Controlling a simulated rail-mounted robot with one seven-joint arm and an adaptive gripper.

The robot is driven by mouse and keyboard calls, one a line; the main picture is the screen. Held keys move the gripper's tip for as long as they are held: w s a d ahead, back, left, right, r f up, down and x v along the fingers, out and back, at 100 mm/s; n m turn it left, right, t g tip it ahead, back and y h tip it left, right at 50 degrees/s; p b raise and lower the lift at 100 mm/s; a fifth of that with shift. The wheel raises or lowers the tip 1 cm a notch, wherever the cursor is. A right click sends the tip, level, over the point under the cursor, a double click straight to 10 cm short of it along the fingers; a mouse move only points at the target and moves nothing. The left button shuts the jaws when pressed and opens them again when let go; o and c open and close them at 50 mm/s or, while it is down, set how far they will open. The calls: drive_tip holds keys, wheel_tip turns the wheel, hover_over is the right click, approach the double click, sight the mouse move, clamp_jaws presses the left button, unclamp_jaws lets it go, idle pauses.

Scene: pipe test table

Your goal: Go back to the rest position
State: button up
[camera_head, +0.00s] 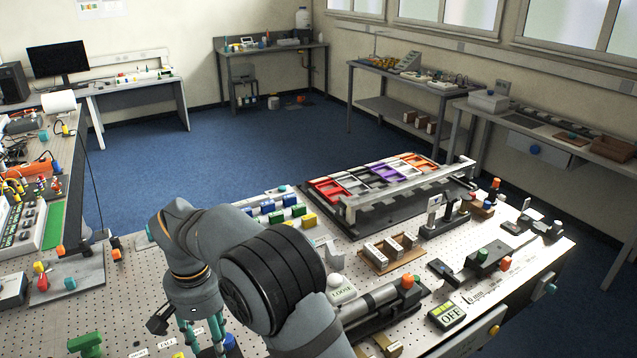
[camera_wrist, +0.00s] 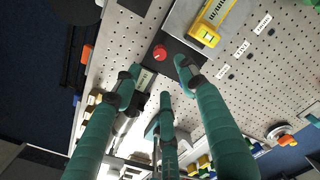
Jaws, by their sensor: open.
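My gripper (camera_wrist: 160,80) has teal fingers with dark joints. In the wrist view its fingers are spread apart with nothing between them, over the perforated table top. In the head view my gripper (camera_head: 206,338) hangs below my grey arm at the bottom left of the table, and its fingertips are cut off by the frame edge. A red knob (camera_wrist: 160,52) on a dark base lies just beyond the fingertips in the wrist view. I cannot tell from these views whether any finger touches the table.
A yellow device (camera_wrist: 205,34) is close to the fingers. A side bench (camera_head: 60,240) is at left.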

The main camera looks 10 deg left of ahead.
wheel_tip(320, 180, down, 11)
drive_tip(key=shift+f+p, duration=0.1)
drive_tip(key=shift+p, duration=0.35)
drive_tip(key=shift+m, duration=0.3)
drive_tip(key=shift+r, duration=0.6)
